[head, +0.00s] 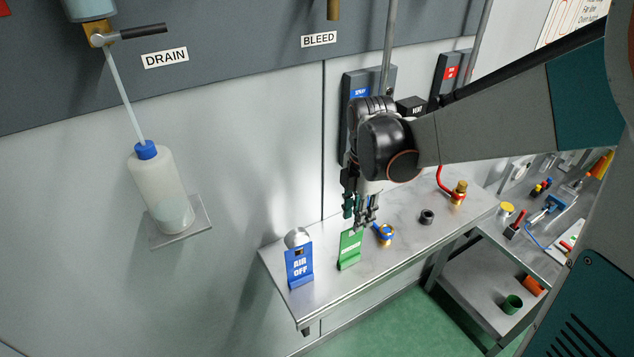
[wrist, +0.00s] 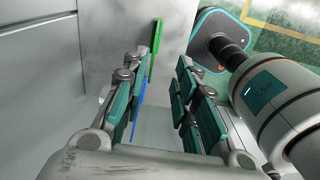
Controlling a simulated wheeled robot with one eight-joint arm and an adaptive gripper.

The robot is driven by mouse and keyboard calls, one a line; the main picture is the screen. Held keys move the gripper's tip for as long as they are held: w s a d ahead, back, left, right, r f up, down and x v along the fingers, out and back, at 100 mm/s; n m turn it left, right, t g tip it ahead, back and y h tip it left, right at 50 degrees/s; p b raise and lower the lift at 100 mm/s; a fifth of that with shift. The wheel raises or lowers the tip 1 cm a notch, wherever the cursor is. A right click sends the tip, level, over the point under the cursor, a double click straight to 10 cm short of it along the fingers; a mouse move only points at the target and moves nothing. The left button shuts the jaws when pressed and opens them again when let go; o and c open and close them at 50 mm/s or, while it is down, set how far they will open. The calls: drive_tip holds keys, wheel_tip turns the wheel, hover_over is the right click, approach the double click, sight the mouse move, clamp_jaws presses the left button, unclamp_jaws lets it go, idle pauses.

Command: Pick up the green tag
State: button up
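The green tag (head: 350,249) stands on the steel shelf (head: 325,275), its white lettering too small to read. In the wrist view it is a thin green strip (wrist: 155,37) seen nearly edge-on, past the fingertips. My gripper (head: 363,222) is just above and at the tag's top edge in the head view; I cannot tell whether it touches. In the wrist view my gripper (wrist: 160,75) has its fingers apart with a gap between them, and nothing is clamped.
A blue "AIR OFF" tag (head: 299,268) stands to the left, with a round metal knob behind it. A brass-and-blue fitting (head: 384,234) sits close on the right, then a dark ring (head: 427,216). A wall stands behind the shelf.

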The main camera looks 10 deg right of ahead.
drive_tip(key=b, duration=0.1)
hover_over(350, 257)
drive_tip(key=shift+n, duration=0.4)
drive_tip(key=f, duration=0.8)
drive_tip(key=shift+s+d+f, duration=0.1)
drive_tip(key=shift+s+f, duration=0.15)
drive_tip(key=shift+f, duration=0.1)
drive_tip(key=f, duration=0.4)
drive_tip(key=shift+w+a+b, duration=0.2)
drive_tip(key=shift+w+b, duration=0.1)
drive_tip(key=shift+w, duration=0.1)
drive_tip(key=shift+s+f, duration=0.1)
drive_tip(key=shift+f, duration=0.45)
drive_tip(key=shift+c, duration=0.6)
clamp_jaws()
